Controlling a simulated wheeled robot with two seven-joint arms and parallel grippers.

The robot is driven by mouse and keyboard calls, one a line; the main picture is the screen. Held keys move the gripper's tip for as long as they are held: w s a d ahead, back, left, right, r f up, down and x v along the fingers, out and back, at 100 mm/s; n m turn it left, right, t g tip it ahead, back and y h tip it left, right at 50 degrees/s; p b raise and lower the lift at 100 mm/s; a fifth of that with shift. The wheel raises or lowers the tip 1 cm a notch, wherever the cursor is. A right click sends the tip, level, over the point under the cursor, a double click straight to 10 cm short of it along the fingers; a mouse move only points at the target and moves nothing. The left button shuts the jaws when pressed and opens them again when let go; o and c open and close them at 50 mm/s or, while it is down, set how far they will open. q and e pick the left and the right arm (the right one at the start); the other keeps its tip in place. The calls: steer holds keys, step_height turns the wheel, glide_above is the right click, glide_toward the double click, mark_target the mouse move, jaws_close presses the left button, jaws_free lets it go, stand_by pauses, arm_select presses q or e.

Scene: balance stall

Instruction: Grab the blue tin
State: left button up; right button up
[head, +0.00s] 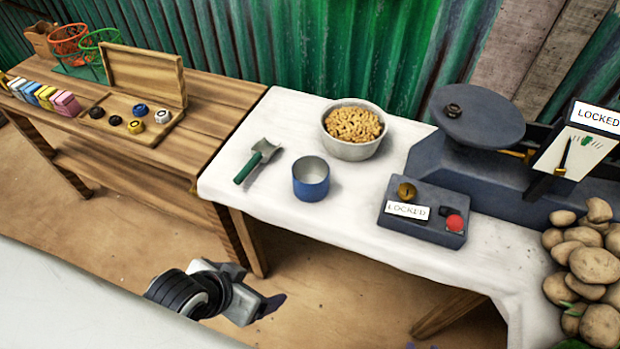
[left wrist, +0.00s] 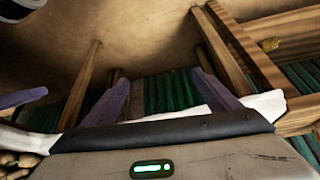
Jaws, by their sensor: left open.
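The blue tin (head: 311,182) stands upright on the white-covered table, with its open, empty-looking top facing up. It is blue outside with a pale metal inside. My left gripper (head: 258,287) is open and empty. It is in front of the table's near edge, lower in the picture than the tin and apart from it. In the left wrist view the two fingers (left wrist: 160,88) are spread, with nothing between them, and the tin cannot be made out there.
A bowl of nuts (head: 352,130) stands behind the tin, and a green-handled scoop (head: 257,161) lies to its left. A locked control box (head: 424,214) and a scale (head: 478,118) are to the right. Potatoes (head: 590,262) are piled far right. The cloth in front of the tin is clear.

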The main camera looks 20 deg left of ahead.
arm_select(q)
steer(key=w+r, duration=0.3)
steer(key=r, duration=0.1)
steer(key=m+t+h, duration=0.3)
steer(key=t+h, duration=0.2)
steer(key=t, duration=0.2)
glide_toward(322, 170)
steer(key=shift+w+r, duration=0.1)
steer(key=shift+r, duration=0.05)
steer(key=x, duration=0.3)
steer(key=shift+w+d, duration=0.15)
steer(key=shift+w, duration=0.15)
steer(key=shift+f+b+x, duration=0.15)
steer(key=shift+x, duration=1.45)
steer(key=shift+f+b+x, duration=0.15)
steer(key=shift+x, duration=1.45)
steer(key=shift+s, duration=0.15)
steer(key=shift+c, duration=0.5)
steer(key=c, duration=1.1)
